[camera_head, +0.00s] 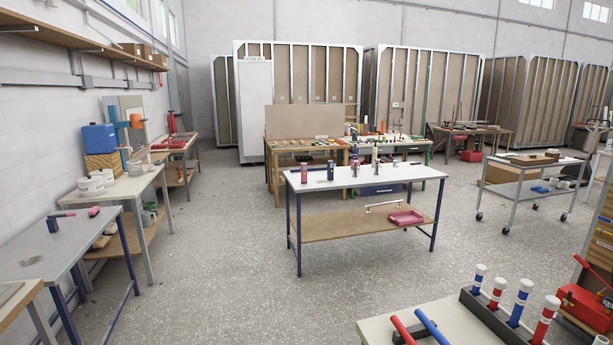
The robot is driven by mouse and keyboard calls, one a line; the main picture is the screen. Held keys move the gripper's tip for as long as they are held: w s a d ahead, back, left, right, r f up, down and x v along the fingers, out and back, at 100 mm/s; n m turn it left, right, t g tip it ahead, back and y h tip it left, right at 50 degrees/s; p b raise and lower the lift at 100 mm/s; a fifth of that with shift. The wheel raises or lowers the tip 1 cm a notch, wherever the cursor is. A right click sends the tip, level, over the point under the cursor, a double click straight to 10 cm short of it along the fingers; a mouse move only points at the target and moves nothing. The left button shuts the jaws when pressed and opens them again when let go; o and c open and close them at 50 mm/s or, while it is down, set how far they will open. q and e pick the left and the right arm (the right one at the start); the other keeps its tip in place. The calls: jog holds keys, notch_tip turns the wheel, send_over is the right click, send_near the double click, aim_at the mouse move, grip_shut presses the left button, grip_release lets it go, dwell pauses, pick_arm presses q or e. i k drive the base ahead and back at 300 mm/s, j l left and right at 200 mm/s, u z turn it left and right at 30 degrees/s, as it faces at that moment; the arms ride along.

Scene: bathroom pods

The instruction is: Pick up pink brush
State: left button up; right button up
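A small pink item with a thin dark end (62,215) lies near the back edge of the left grey-topped table. It may be the pink brush, but it is too small to be sure. A dark blue cup (53,225) stands just in front of it. A second short pink item (94,212) lies at that table's back right corner. A pink-and-dark container (304,171) stands on the white-topped table in the middle. Neither of my grippers is in view.
The middle table (365,178) has a wooden lower shelf with a pink tray (407,218). A rack with red and blue white-capped rollers (497,293) stands at the lower right. A wheeled trolley (535,168) is at the right. The floor (215,270) between the left and middle tables is clear.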

aim_at(95, 209)
jog(key=u, duration=1.45)
jog(key=i+z, duration=0.1)
jog(key=i, duration=0.3)
jog(key=i+l+z, duration=0.3)
jog(key=i, duration=1.35)
jog(key=i+j+z, duration=0.25)
jog(key=i, duration=1.4)
jog(key=i+u, duration=0.2)
jog(key=i, duration=0.75)
jog(key=i+l+u, duration=0.15)
jog(key=i, duration=0.75)
jog(key=i+u, duration=0.35)
jog(key=u, duration=0.15)
jog(key=i+u, duration=0.45)
jog(key=i+l+u, duration=0.2)
jog(key=u, duration=0.3)
